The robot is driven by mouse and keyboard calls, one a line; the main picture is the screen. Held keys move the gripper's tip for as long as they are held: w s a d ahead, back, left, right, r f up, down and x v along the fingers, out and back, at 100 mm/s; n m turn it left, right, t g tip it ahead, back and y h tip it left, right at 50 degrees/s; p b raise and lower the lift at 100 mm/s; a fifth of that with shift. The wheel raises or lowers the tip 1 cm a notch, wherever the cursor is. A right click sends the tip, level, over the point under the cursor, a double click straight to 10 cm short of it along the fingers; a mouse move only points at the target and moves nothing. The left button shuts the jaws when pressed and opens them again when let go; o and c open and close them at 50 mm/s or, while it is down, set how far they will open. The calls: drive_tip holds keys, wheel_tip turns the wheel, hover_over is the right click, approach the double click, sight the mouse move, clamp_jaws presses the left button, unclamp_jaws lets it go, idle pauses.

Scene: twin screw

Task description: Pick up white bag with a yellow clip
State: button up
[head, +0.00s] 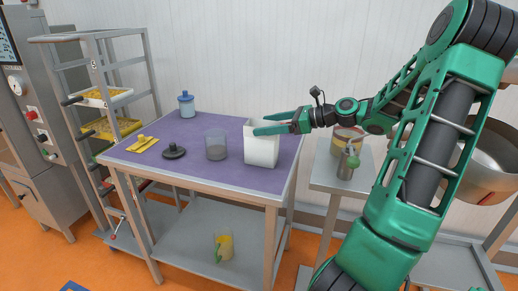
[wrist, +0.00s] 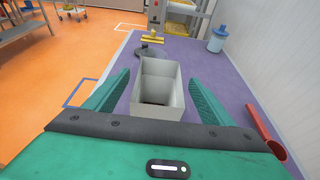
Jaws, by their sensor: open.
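The white bag (head: 262,150), a boxy open-topped shape, stands upright on the purple tabletop near its right side. It also shows in the wrist view (wrist: 158,109), with its dark inside visible from above. I see no clip on its top edge. A yellow clip-like piece (head: 142,144) lies flat at the table's left side and shows far off in the wrist view (wrist: 153,38). My gripper (head: 259,123) is open and empty at the bag's upper part. In the wrist view its green fingers (wrist: 158,77) lie on either side of the bag; contact cannot be told.
On the purple table (head: 227,178) stand a clear container (head: 216,145), a black round piece (head: 174,152) and a blue jar (head: 186,104). A red scoop-like thing (wrist: 265,130) is close by at right. The wall runs behind; a steel rack (head: 92,97) stands left.

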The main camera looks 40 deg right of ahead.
drive_tip(key=x, duration=0.6)
drive_tip(key=shift+a, duration=0.1)
drive_tip(key=c, duration=1.3)
